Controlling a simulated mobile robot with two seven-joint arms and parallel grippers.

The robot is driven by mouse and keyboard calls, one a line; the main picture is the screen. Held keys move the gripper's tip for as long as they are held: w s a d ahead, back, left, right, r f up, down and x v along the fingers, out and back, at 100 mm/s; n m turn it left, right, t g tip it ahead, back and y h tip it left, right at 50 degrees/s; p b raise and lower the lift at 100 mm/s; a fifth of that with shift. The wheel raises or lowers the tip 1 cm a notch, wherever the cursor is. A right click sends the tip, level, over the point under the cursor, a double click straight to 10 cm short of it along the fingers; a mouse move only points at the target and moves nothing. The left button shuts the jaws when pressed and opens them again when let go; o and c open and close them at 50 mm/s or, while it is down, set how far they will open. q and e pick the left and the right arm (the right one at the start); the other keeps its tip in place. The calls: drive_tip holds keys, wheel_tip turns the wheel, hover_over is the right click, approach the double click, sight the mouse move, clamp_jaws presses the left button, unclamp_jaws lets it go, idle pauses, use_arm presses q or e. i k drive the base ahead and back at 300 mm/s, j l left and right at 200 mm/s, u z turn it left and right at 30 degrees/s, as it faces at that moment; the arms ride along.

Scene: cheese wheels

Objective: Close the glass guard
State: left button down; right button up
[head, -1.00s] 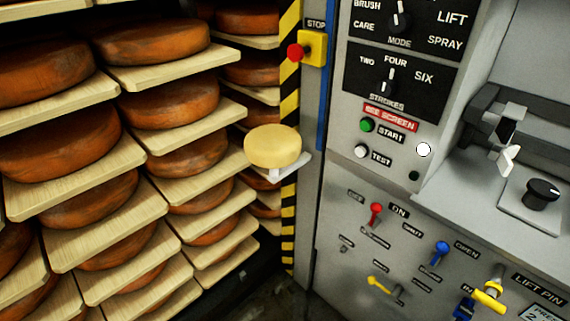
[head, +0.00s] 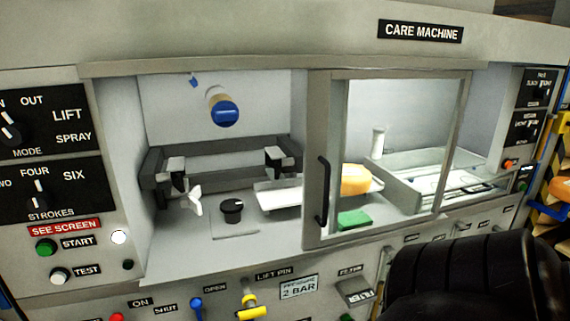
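The glass guard (head: 315,150) is a grey-framed clear pane with a dark vertical handle (head: 322,191) on its left side. It stands across the middle and right of the care machine's (head: 290,68) front opening. The left part of the opening is uncovered. Neither of my grippers is in view. A dark rounded part at the lower right, probably my own arm, hides some of the machine's lower panel.
The uncovered bay holds a blue-ended nozzle (head: 224,112), a black knob (head: 232,210) and a clamp bar (head: 220,163). Behind the glass are an orange-yellow block (head: 356,180) and a green pad (head: 354,219). Control panels flank the opening.

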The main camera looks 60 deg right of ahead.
sight(316, 170)
drive_tip(key=k+z, duration=0.15)
drive_tip(key=z, duration=2.25)
drive_tip(key=k+l+z, duration=0.2)
drive_tip(key=z, duration=0.55)
